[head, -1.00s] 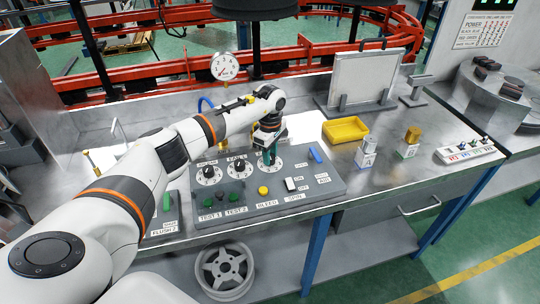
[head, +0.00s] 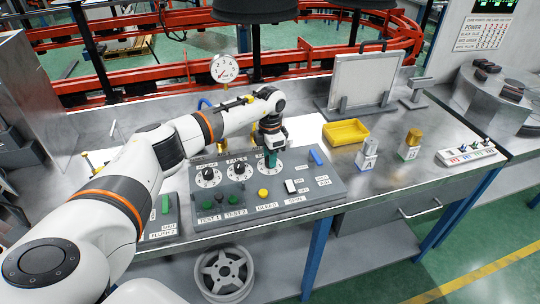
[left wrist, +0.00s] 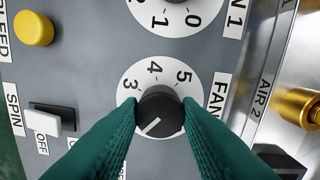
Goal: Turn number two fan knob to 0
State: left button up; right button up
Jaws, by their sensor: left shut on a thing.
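In the left wrist view a black fan knob (left wrist: 160,112) sits on a white dial (left wrist: 162,66). The numbers 3, 4 and 5 show. The rest of the scale is hidden behind my fingers. The knob's white pointer line aims to the lower left of that picture, away from the visible numbers. The label beside it reads FAN; its number is hidden. My left gripper (left wrist: 160,121), with green fingers, is shut on this knob, one finger on each side. In the head view my left gripper (head: 270,160) reaches down onto the rightmost dial of the panel. My right gripper is not in view.
A yellow tray (head: 346,133) stands to the right. A gauge (head: 224,70) stands behind the panel.

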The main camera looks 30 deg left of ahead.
pick_arm(q)
jog(key=n, duration=0.3)
jog(key=shift+r+n, duration=0.1)
jog(key=shift+n, duration=0.2)
jog(key=n+p, duration=0.1)
jog(key=n, duration=0.2)
jog(key=shift+n, duration=0.3)
jog(key=n+p, duration=0.1)
jog(key=n, duration=0.2)
jog(key=shift+n, duration=0.4)
jog(key=shift+n+p, duration=0.55)
jog(key=shift+n, duration=1.25)
jog(key=o, duration=1)
jog(key=shift+c, duration=0.2)
notch_tip(320, 180, up, 12)
jog(key=b, duration=0.2)
jog(key=shift+b, duration=0.35)
